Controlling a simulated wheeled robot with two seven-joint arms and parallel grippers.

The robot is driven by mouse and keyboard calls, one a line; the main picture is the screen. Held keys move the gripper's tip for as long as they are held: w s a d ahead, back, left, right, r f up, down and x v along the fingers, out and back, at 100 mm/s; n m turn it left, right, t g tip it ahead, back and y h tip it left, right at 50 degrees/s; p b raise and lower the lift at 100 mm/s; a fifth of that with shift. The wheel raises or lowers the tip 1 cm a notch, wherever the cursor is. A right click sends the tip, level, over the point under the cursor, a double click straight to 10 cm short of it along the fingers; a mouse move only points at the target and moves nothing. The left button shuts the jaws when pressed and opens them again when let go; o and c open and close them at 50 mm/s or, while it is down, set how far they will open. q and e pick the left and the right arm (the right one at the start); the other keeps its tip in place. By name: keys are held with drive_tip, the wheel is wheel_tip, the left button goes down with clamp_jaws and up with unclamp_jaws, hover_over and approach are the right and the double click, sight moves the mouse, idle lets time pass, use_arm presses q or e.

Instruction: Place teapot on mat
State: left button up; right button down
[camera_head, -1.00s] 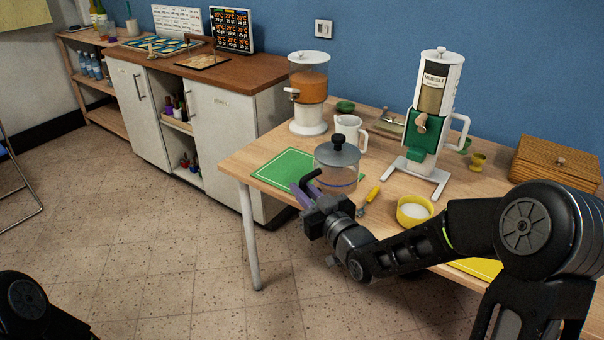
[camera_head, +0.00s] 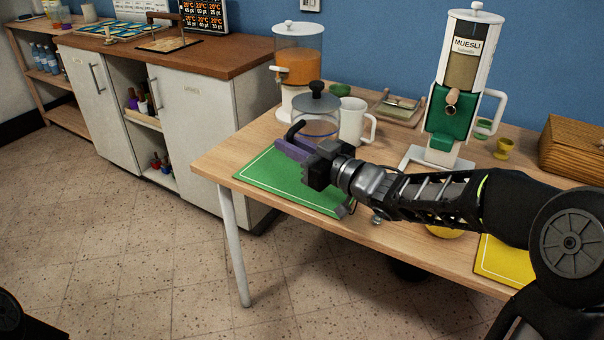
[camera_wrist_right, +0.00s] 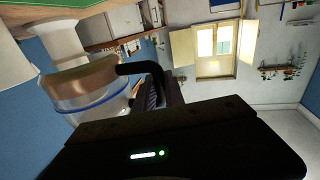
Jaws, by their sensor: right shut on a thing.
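The teapot (camera_head: 318,128) is glass with a black lid and a blue band. In the head view it shows behind my right gripper (camera_head: 292,148), at the back edge of the green mat (camera_head: 268,178). The gripper's purple fingers are shut on its black handle. The teapot looks upright; I cannot tell whether its base, partly hidden by the gripper, touches anything. In the right wrist view the teapot (camera_wrist_right: 92,108) shows at the left, with its handle (camera_wrist_right: 145,70) running to the gripper. A yellow mat (camera_head: 503,262) lies at the front right. My left gripper is out of view.
A white mug (camera_head: 352,122) stands close to the right of the teapot. A juice dispenser (camera_head: 297,65) is behind it. A muesli dispenser (camera_head: 462,85) and a wooden box (camera_head: 575,150) stand further right. The front of the green mat is bare.

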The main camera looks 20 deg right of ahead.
drive_tip(key=shift+f+b, duration=0.9)
drive_tip(key=shift+f, duration=2.1)
drive_tip(key=shift+f+b, duration=0.6)
drive_tip(key=shift+f, duration=1.25)
drive_tip(key=shift+f, duration=0.15)
drive_tip(key=c, duration=1.4)
unclamp_jaws()
drive_tip(key=shift+f, duration=0.1)
